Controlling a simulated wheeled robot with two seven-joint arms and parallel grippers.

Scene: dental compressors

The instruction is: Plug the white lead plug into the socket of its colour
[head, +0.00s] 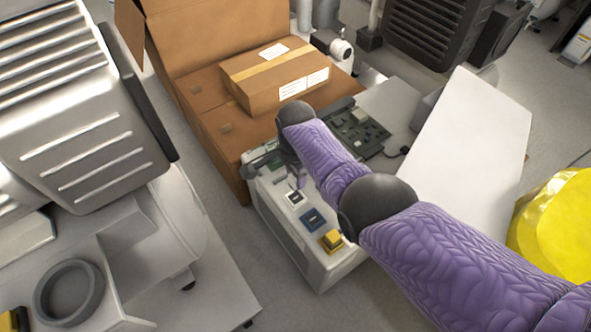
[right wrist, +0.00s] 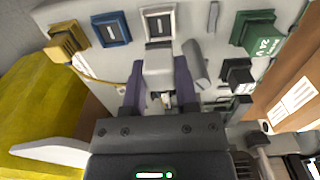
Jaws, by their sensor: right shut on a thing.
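My right gripper (right wrist: 159,82) has its two purple fingers shut on the white lead plug (right wrist: 158,62), just in front of the panel. The plug's far end is close to the white-framed socket (right wrist: 158,26); I cannot tell whether it touches. The blue socket (right wrist: 111,28) is beside the white one and looks empty. My left gripper is not in view.
A yellow plug (right wrist: 66,40) with a yellow lead sits at the panel's left. A green block (right wrist: 254,31) and a black plug (right wrist: 238,74) are to the right. A grey cylinder (right wrist: 195,62) is close by my right finger. Cardboard boxes (head: 275,75) stand behind the unit.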

